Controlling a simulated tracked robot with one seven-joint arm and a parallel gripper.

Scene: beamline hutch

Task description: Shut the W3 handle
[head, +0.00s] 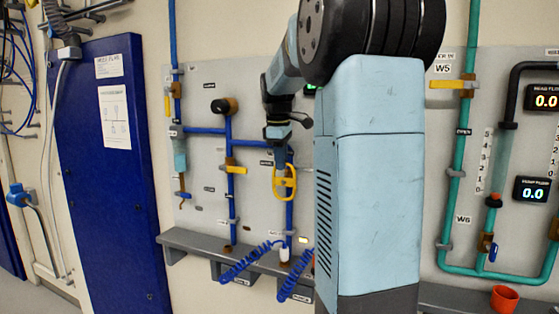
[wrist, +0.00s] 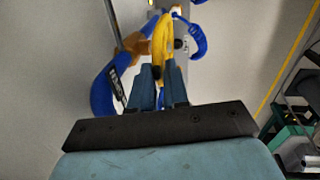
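A yellow oval loop handle (head: 285,182) hangs lengthwise along a vertical blue pipe on the grey panel, left of my arm in the head view. I cannot read a W3 label on it. My gripper (head: 279,158) points down at the top of this handle. In the wrist view the yellow handle (wrist: 165,45) runs down to between the tips of my gripper (wrist: 160,75). A narrow gap shows between the fingers. Whether they clamp the handle is not clear. Part of the handle's upper end is hidden by the fingers in the head view.
Another yellow handle (head: 236,170) lies across the blue pipe just left. A grey shelf (head: 205,245) with coiled blue hoses (head: 245,263) runs below. The W5 handle (head: 452,84) sits on green pipework at right. A blue door (head: 105,190) stands at left.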

